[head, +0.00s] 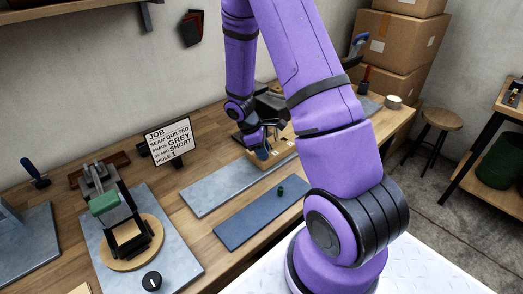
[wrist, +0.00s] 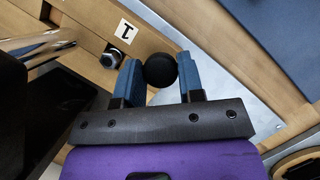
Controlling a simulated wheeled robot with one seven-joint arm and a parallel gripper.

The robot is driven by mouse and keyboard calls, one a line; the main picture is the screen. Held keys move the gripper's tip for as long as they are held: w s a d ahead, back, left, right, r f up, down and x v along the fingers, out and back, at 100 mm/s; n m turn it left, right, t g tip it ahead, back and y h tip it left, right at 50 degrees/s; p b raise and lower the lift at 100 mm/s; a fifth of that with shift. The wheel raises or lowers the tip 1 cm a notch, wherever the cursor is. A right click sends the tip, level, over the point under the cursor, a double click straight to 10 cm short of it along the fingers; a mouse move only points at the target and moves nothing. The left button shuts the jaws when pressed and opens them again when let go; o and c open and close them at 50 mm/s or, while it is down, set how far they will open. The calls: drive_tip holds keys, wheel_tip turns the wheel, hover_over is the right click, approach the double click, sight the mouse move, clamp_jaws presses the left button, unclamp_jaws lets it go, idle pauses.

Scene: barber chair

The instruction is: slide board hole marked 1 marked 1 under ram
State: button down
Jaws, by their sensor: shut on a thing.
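The wooden board (wrist: 88,38) shows in the wrist view with a white label marked 1 (wrist: 124,34). Beside the label is a round hole (wrist: 117,57) with something metallic in it. My gripper (wrist: 160,78) has its blue fingers on either side of a round black knob (wrist: 160,68) and is shut on it. A shiny metal cylinder, perhaps the ram (wrist: 35,42), is left of the label, apart from the hole. In the head view my gripper (head: 262,150) is low at the wooden board (head: 275,155), in front of a dark press (head: 272,103), partly hidden by my arm.
A blue-grey mat (head: 240,225) holds a small dark green piece (head: 280,190). A green-topped device (head: 104,203) stands at the left on a round wooden base.

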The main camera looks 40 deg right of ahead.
drive_tip(key=c, duration=0.8)
unclamp_jaws()
drive_tip(key=shift+o, duration=0.2)
drive_tip(key=shift+r, duration=0.1)
drive_tip(key=v, duration=1)
drive_tip(key=shift+r, duration=0.3)
drive_tip(key=shift+w+a, duration=0.1)
drive_tip(key=shift+w, duration=0.05)
